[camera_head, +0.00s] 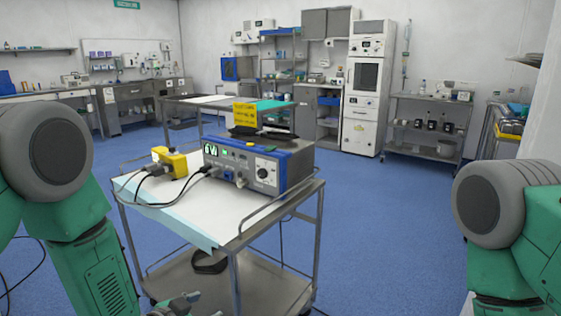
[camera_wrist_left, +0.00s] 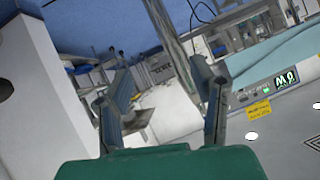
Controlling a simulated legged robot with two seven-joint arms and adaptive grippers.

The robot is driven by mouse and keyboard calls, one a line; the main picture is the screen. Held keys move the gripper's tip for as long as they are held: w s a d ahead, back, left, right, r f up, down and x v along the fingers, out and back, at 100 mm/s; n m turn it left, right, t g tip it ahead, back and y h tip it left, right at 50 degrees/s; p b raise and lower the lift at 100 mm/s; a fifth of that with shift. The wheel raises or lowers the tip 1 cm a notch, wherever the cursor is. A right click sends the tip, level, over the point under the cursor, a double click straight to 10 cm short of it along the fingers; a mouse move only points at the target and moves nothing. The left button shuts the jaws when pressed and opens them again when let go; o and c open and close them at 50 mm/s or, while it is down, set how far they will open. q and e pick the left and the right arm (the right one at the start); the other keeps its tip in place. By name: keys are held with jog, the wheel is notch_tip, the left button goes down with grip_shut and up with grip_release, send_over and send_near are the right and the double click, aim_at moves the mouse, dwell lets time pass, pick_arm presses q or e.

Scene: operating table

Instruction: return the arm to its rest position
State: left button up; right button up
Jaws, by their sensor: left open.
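My left arm (camera_head: 90,260) is green and grey and comes in from the left, hanging down beside the cart. My left gripper (camera_head: 182,305) shows only in part at the bottom edge, low in front of the cart. In the left wrist view, the left gripper (camera_wrist_left: 160,95) has its two fingers wide apart with nothing between them. My right arm (camera_head: 520,230) stands at the right edge, and its gripper is out of the picture.
A metal cart (camera_head: 318,205) stands close in front, bearing a blue and grey device (camera_head: 258,165) with cables and a yellow unit (camera_head: 170,160). Blue floor (camera_head: 400,230) is clear to its right. Shelves and cabinets (camera_head: 365,90) line the back wall.

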pick_arm(q)
jog(key=s+a+f+n+g+y, duration=0.1)
jog(key=s+a+f+n+g, duration=0.1)
jog(key=s, duration=0.9)
jog(key=s+a+f+n+g+y, duration=0.2)
jog(key=s+a+f+n+g, duration=0.1)
jog(key=s, duration=0.9)
jog(key=s+a+f+n+g+y+p, duration=0.1)
jog(key=s+a+f+g, duration=0.4)
jog(key=s, duration=0.6)
jog(key=shift+s+a+f+n+y, duration=0.35)
jog(key=shift+n+y, duration=0.25)
jog(key=shift+n, duration=0.3)
